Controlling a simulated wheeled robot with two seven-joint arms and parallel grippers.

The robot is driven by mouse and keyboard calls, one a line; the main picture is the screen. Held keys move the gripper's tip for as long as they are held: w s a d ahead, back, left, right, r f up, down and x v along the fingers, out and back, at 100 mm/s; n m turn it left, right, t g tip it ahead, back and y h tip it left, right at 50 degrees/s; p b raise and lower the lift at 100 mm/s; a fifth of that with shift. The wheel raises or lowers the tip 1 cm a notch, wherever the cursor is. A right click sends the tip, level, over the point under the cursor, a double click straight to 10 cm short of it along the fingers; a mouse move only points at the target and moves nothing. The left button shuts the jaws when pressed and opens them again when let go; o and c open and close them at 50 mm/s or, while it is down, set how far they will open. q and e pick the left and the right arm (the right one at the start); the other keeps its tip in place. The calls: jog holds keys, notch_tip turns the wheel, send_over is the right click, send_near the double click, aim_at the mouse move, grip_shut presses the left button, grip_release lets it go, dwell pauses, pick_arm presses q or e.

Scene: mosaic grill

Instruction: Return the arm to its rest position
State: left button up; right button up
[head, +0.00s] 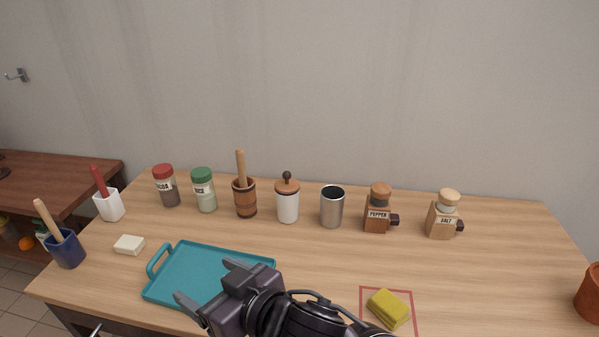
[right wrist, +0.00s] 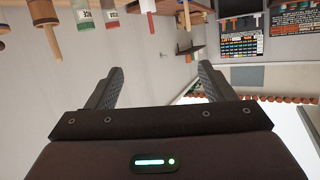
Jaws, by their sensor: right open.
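My right gripper (head: 208,284) is in the lower middle of the head view, in front of the teal tray (head: 182,272). Its two fingers are spread apart with nothing between them. In the right wrist view the gripper (right wrist: 160,80) also shows open fingers against a grey wall. The gripper hides part of the tray's right side. My left gripper is not in view.
On the wooden table (head: 480,275) a yellow sponge (head: 388,309) lies on a red-outlined square. Spice jars, a mortar (head: 245,200), a steel cup (head: 331,207), and pepper (head: 378,212) and salt (head: 444,216) mills stand along the back. The table's right middle is clear.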

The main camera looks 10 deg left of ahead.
jog(key=w+d+f+m+t+h, duration=0.1)
jog(key=w+d+f+m+h, duration=0.2)
jog(key=d, duration=0.5)
jog(key=d+f+m+h, duration=0.2)
jog(key=d+f+h, duration=0.15)
jog(key=d, duration=0.35)
jog(key=w+d+f+m+t+h, duration=0.1)
jog(key=w+d+f+m+h, duration=0.1)
jog(key=d+f, duration=0.45)
jog(key=s+d+f+m+g+h, duration=0.1)
jog(key=s+d+f+g+h, duration=0.15)
jog(key=s+d, duration=0.5)
jog(key=s+d+f+m+g+h, duration=0.2)
jog(key=s+d+f+g, duration=0.15)
jog(key=d, duration=0.75)
jog(key=s+f+x, duration=0.1)
jog(key=s+x, duration=0.2)
jog(key=x, duration=1.1)
jog(key=s+d+x, duration=0.1)
jog(key=s+x, duration=0.2)
jog(key=x, duration=1.1)
jog(key=s+d+f+g, duration=0.1)
jog(key=s+d+f, duration=0.2)
jog(key=s+f, duration=1.7)
jog(key=shift+s+f+n, duration=0.15)
jog(key=shift+s+n, duration=0.15)
jog(key=shift+s, duration=0.2)
